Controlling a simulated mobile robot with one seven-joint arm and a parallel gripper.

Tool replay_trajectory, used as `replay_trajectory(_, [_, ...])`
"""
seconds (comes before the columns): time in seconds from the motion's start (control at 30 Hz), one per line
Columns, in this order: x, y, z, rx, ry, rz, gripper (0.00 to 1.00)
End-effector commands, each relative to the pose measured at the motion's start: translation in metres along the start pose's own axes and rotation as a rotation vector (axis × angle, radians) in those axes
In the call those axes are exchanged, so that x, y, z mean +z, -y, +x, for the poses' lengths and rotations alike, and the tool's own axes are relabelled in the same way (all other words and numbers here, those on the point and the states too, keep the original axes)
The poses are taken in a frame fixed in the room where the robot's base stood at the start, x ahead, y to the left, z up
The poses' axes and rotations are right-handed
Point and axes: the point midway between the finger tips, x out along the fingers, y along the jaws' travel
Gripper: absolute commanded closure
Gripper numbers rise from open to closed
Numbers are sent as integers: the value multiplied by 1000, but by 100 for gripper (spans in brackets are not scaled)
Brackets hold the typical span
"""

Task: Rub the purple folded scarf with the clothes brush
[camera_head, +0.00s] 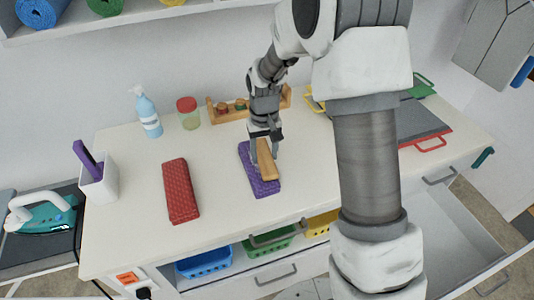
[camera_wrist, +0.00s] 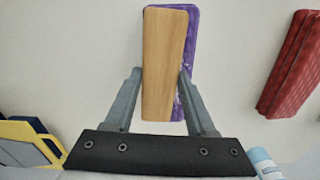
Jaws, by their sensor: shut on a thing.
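The purple folded scarf (camera_head: 247,157) lies on the white table in the head view, and its edge shows in the wrist view (camera_wrist: 193,45). The clothes brush (camera_head: 265,158) has a light wooden back and lies lengthwise over the scarf; it fills the middle of the wrist view (camera_wrist: 163,65). My gripper (camera_head: 267,150) is shut on the brush, with a finger on each long side, also in the wrist view (camera_wrist: 163,80). The brush's underside is hidden, so I cannot tell whether it touches the scarf.
A red folded cloth (camera_head: 180,190) lies left of the scarf. A spray bottle (camera_head: 148,112), a red-lidded jar (camera_head: 188,113) and a wooden rack (camera_head: 225,112) stand behind. A white holder (camera_head: 98,184) stands far left. An open drawer (camera_head: 450,240) juts out at right.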

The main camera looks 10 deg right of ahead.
Motion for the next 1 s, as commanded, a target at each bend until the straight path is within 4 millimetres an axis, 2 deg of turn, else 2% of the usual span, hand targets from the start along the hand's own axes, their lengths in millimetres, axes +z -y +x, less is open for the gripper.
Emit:
replay_trajectory(0.4, [3, 34, 1, 0, 0, -2, 89])
replay_trajectory(0.83, [-16, 36, -1, 0, 0, -1, 89])
replay_trajectory(1.0, [-16, 29, 0, 0, 0, 2, 89])
